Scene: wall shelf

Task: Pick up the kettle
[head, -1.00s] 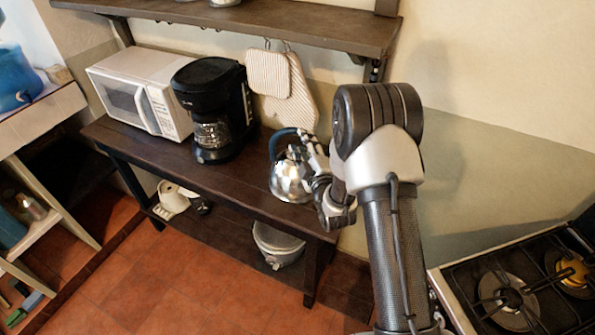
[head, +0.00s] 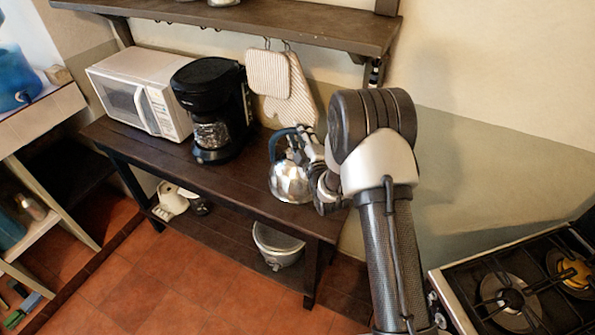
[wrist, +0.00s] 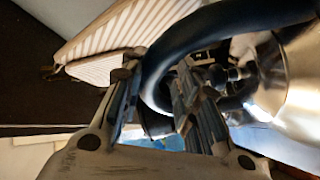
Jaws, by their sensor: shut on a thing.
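The kettle (head: 289,183) is shiny metal with a dark blue arched handle. It stands on the right part of the dark wooden table, right of the coffee maker. In the wrist view its metal body (wrist: 295,75) is at the right and its handle (wrist: 215,28) arches across the top and down between my fingers. My gripper (head: 308,150) is at the kettle's right side, at handle height. In the wrist view my gripper (wrist: 160,95) is shut on the handle. My arm hides part of the kettle's right side in the head view.
The black coffee maker (head: 210,105) and white microwave (head: 135,90) stand left on the table (head: 235,183). Striped oven mitts (head: 280,85) hang behind the kettle, below a wall shelf (head: 260,22). A gas stove (head: 515,290) is at the lower right.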

